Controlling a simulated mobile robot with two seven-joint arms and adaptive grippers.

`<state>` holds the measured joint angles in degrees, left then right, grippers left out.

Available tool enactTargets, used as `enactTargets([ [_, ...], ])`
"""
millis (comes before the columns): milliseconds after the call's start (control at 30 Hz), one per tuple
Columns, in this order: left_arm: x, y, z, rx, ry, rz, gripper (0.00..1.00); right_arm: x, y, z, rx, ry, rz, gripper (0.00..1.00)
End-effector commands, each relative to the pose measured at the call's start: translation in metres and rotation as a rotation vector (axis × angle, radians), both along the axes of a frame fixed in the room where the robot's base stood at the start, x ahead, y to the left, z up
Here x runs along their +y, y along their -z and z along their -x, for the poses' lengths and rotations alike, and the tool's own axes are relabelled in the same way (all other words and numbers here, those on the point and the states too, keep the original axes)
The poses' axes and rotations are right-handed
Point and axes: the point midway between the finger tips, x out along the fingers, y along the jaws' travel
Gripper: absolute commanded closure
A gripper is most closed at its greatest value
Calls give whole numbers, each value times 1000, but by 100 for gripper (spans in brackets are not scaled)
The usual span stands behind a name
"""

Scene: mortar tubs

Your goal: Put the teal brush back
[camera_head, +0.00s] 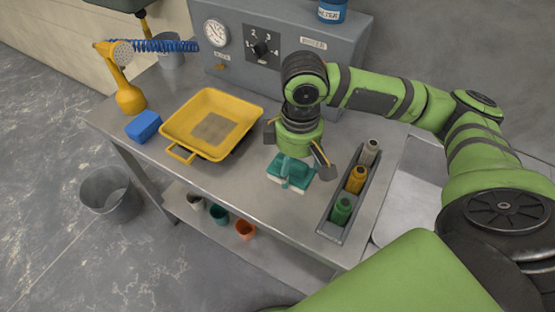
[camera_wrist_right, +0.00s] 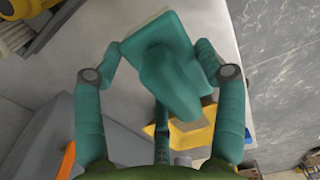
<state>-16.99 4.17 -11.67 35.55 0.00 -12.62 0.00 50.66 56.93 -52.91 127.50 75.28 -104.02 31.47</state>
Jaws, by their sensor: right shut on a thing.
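The teal brush (camera_head: 290,171), with a pale underside, is at the front of the metal table, between the yellow tray and the bottle rack. My right gripper (camera_head: 297,158) comes down over it from behind and is shut on it. In the right wrist view the brush (camera_wrist_right: 165,65) sits between the two fingers (camera_wrist_right: 160,62) of the gripper. I cannot tell whether its underside touches the table. My left gripper is not in view.
A yellow tray (camera_head: 171,127) and a blue sponge (camera_head: 143,126) are on the left of the table (camera_head: 245,178). A grey rack (camera_head: 330,229) with three bottles stands at the right. A gauge panel (camera_head: 285,40) closes the back. Small cups (camera_head: 219,214) stand on a shelf below.

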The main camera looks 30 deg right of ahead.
Motion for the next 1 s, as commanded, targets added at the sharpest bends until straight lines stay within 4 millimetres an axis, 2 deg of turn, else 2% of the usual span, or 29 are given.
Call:
enactTargets([
  [33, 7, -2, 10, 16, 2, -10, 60, 0, 7, -13, 2, 3, 0, 55],
  [167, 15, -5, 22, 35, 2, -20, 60, -1, 23, -42, 2, 4, -1, 55],
  [300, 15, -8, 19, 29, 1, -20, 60, -2, 37, -66, -1, 2, -1, 55],
  [400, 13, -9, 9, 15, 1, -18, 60, -2, 43, -74, -1, 0, 1, 55],
  [533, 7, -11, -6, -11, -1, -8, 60, -3, 50, -78, -1, 0, 1, 55],
  [600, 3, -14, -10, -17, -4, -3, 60, -3, 61, -77, 3, 0, 3, 55],
  [800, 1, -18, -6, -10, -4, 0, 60, -3, 84, -77, -1, -1, 1, 55],
  [1000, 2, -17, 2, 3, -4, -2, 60, -3, 86, -77, -2, -2, 1, 55],
])
